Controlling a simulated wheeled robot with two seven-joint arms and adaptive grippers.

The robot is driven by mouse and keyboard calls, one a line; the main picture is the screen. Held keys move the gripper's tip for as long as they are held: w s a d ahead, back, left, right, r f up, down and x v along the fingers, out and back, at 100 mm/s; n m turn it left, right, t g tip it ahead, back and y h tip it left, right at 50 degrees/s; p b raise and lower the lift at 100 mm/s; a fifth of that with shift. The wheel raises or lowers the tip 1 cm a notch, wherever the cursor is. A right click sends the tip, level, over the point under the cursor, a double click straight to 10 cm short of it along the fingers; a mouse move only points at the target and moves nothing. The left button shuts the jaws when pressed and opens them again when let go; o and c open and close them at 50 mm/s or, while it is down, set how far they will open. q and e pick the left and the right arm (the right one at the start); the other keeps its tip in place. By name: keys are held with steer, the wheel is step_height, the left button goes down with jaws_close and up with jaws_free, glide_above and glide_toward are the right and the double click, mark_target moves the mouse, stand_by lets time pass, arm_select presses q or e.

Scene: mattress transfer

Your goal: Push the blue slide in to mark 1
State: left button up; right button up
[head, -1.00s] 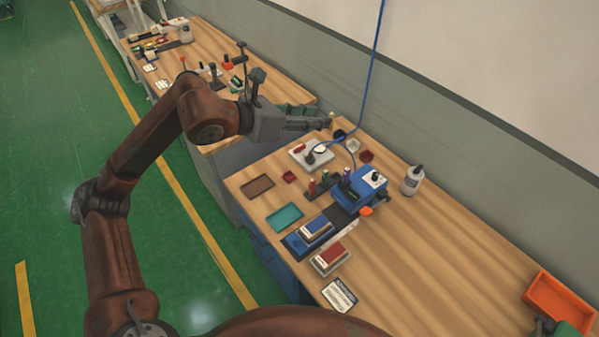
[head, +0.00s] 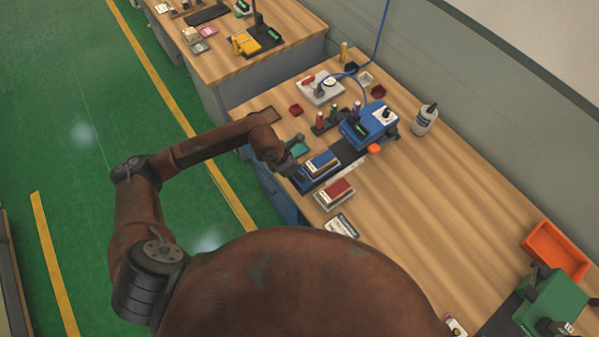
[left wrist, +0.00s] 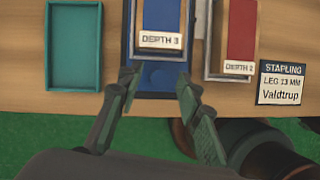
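The blue slide (head: 308,182) lies on a dark track leading to the blue machine (head: 370,123). It carries a blue-topped block (head: 323,162); in the left wrist view this block (left wrist: 162,15) is labelled DEPTH 3. The slide's bare near end (left wrist: 150,75) has a round blue spot and reaches the table edge. My left gripper (left wrist: 160,84) is open, its fingers apart at either side of that near end; contact cannot be told. In the head view the left gripper (head: 294,156) is small beside the slide. Mark 1 cannot be read. My right gripper is not in view.
A red-topped block (head: 336,190), labelled DEPTH 2, stands right of the slide, with a STAPLING card (head: 341,226) beyond it. A teal tray (left wrist: 74,48) lies left. The table's middle is clear.

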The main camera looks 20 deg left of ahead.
arm_select(q)
steer(key=shift+x, duration=1.1)
jaws_close()
steer(key=shift+a, duration=0.1)
